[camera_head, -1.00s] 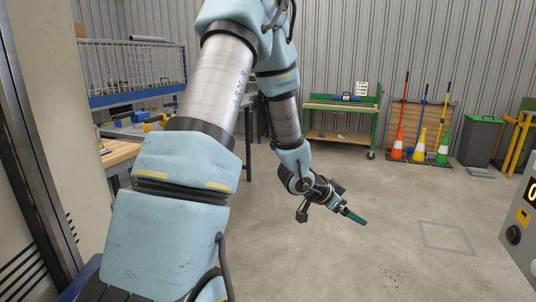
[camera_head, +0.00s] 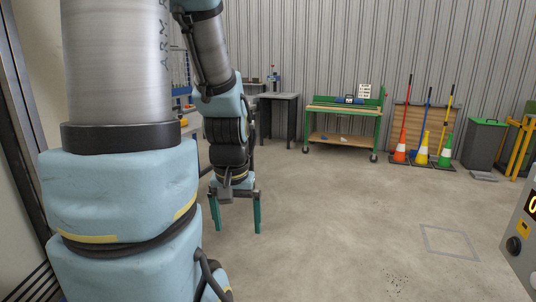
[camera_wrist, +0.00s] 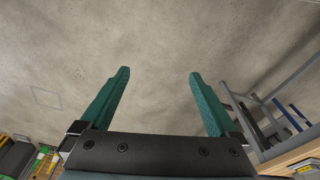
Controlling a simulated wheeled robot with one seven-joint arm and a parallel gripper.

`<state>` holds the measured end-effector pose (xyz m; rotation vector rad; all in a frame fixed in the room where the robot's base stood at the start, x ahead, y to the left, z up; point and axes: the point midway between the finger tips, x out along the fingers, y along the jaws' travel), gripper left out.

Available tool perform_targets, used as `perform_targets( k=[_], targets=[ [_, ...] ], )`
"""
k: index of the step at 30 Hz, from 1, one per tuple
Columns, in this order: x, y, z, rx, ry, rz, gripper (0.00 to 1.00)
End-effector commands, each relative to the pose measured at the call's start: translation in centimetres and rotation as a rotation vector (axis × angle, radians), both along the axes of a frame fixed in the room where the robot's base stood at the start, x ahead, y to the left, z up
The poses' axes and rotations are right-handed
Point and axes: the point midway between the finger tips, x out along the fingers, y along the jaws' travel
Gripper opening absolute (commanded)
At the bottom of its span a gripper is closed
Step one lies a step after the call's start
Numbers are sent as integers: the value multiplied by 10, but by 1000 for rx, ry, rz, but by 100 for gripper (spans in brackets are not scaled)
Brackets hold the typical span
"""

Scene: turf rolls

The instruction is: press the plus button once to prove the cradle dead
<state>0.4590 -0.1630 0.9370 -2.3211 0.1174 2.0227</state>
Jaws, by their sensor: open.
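My gripper (camera_head: 237,216) hangs in front of the bare floor, left of centre in the head view, its two green fingers apart and pointing down. In the wrist view my gripper (camera_wrist: 159,74) is open, with nothing between the fingers but concrete floor. A grey control box (camera_head: 521,235) is cut off by the right edge of the head view. I cannot make out a plus button or a cradle.
A green workbench (camera_head: 343,113) stands at the back wall, with cones (camera_head: 422,151) and a grey bin (camera_head: 485,143) to its right. A dark table (camera_head: 278,99) stands behind my arm. The middle floor is clear. A wooden-topped bench (camera_wrist: 290,153) shows at the wrist view's lower right.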

Motion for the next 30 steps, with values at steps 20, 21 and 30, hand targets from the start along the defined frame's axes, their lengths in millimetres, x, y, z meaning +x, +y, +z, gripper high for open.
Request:
perform_targets(
  k=[20,21,30],
  targets=[
    [1,0,0,1,-2,-3,18],
    [1,0,0,1,-2,-3,13],
    [1,0,0,1,-2,-3,0]
  ],
)
